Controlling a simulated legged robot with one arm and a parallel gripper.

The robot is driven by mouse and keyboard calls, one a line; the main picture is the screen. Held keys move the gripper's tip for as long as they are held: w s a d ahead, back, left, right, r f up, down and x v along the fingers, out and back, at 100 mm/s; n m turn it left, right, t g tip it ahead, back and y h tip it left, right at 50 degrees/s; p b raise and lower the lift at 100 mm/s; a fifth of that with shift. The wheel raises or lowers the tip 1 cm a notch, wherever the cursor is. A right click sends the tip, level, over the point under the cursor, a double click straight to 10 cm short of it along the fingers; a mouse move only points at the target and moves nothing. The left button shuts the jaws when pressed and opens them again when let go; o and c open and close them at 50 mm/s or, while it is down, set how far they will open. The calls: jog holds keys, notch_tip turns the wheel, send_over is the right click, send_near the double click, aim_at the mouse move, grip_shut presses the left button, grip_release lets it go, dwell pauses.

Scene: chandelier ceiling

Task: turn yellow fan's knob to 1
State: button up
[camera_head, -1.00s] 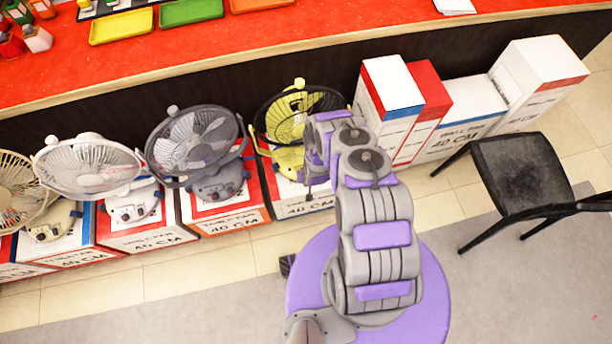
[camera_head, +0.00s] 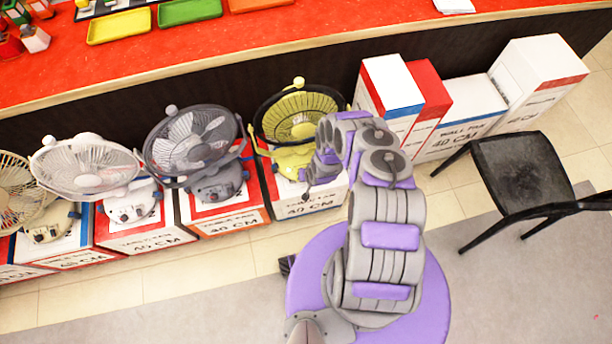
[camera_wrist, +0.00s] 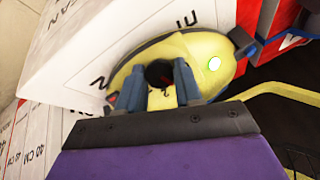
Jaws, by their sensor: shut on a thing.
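The yellow fan (camera_head: 297,120) stands on a white and red box beside the counter, with its round cage facing up. In the wrist view its yellow base (camera_wrist: 200,52) fills the upper middle, with markings around a dark round knob (camera_wrist: 158,73). My gripper (camera_wrist: 160,80) is shut on the knob, with one blue-grey finger on each side of it. The exact number the knob points to cannot be read. In the head view my gripper (camera_head: 306,180) is at the front of the base.
A dark grey fan (camera_head: 193,145), a white fan (camera_head: 88,168) and a cream fan (camera_head: 14,195) stand on boxes to the left. Tall boxes (camera_head: 392,82) stand to the right. A black chair (camera_head: 522,172) is at the far right. The red counter (camera_head: 260,35) runs behind.

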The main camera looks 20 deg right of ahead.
jog(key=o, duration=0.7)
jog(key=shift+w+d+r, duration=0.1)
jog(key=shift+w, duration=0.15)
jog(key=o, duration=0.3)
jog(key=shift+s, duration=0.15)
jog(key=shift+o, duration=0.2)
jog(key=p+v, duration=0.5)
jog(key=v, duration=1.2)
jog(key=shift+s, duration=0.1)
